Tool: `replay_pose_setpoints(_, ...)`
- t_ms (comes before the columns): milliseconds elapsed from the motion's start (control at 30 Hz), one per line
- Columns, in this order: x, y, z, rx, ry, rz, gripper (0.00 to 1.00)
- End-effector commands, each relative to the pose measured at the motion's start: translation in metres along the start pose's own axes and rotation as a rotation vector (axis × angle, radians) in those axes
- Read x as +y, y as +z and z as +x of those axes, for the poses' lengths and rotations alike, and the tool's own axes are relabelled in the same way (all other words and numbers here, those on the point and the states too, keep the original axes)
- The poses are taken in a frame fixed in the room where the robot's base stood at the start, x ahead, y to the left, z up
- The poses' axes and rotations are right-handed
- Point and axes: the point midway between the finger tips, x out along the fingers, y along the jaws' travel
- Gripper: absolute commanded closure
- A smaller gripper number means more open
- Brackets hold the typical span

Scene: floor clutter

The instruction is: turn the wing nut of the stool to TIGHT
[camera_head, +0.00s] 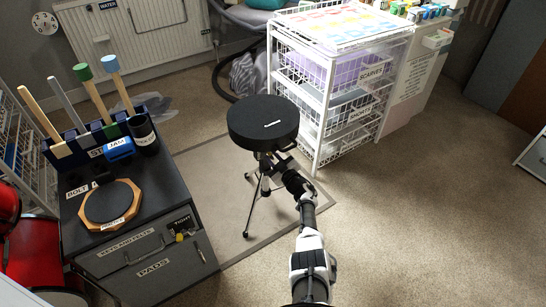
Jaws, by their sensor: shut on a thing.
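The stool (263,122) has a round black seat with a small white label on top, and thin splayed tripod legs. It stands upright on a mat, left of the white drawer unit. My gripper (272,161) reaches in from the lower right, just below the seat's right side at the stool's column. It is shut on the stool's wing nut. The nut is hidden by the fingers and the seat's shadow, so I cannot make out its angle or any marking beside it.
A white wire drawer unit (318,150) stands close behind and right of the stool. The mat (225,190) lies under the stool. Carpet at right (430,210) is clear.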

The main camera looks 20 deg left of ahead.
Motion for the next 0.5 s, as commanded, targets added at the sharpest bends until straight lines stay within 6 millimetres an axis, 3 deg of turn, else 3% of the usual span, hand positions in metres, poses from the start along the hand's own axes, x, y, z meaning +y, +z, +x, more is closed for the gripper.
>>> replay_pose_setpoints(500,0.0002,-0.0021,0.0012,0.003,-0.002,0.324,1.0)
